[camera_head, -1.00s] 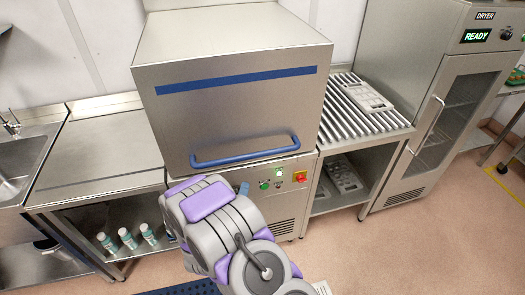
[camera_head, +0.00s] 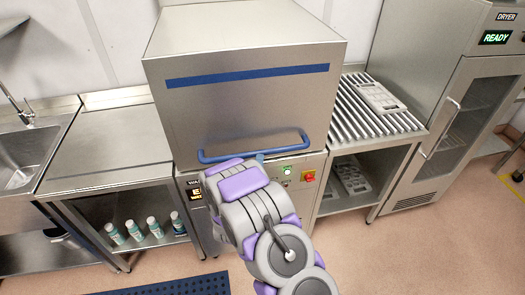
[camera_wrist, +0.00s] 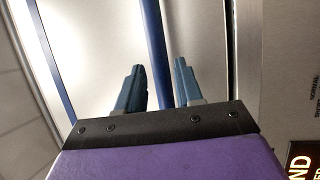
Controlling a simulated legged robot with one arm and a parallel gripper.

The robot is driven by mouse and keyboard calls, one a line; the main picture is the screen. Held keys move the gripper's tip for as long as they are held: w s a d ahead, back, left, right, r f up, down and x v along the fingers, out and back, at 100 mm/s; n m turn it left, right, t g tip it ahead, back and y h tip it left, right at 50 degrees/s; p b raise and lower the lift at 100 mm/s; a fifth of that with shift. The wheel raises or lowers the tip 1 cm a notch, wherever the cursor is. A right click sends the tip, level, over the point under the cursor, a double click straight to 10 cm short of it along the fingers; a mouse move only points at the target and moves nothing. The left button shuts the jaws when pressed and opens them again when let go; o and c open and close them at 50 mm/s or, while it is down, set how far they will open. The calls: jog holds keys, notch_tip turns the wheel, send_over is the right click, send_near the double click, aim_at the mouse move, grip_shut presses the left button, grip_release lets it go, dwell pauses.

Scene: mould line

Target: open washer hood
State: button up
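The washer hood (camera_head: 250,105) is a large stainless steel box with a blue stripe, down on its base. A blue bar handle (camera_head: 288,149) runs along its lower front edge. My gripper (camera_head: 260,157) is at the middle of this handle in the head view, mostly hidden behind my own arm. In the wrist view my two blue-grey fingers (camera_wrist: 158,85) are apart. The blue handle bar (camera_wrist: 155,40) passes through the gap between them, with space visible on both sides. I cannot tell how deep the bar sits between the fingers.
The control panel (camera_head: 290,175) with green and red buttons is below the hood. A steel counter and sink (camera_head: 25,150) are at left, with several bottles (camera_head: 133,230) beneath. A slatted rack (camera_head: 360,120) and dryer (camera_head: 455,125) stand at right. Floor in front holds a blue mat (camera_head: 175,287).

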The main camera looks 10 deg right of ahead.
aim_at(260, 152)
jog(key=x, duration=0.5)
jog(key=shift+w+a+b, duration=0.2)
jog(key=shift+w+b, duration=0.15)
jog(key=shift+b, duration=0.05)
jog(key=shift+w+d+r, duration=0.15)
jog(key=shift+w+d, duration=0.3)
jog(key=shift+w, duration=0.15)
jog(key=shift+c, duration=0.2)
jog(key=shift+a, duration=0.1)
grip_shut()
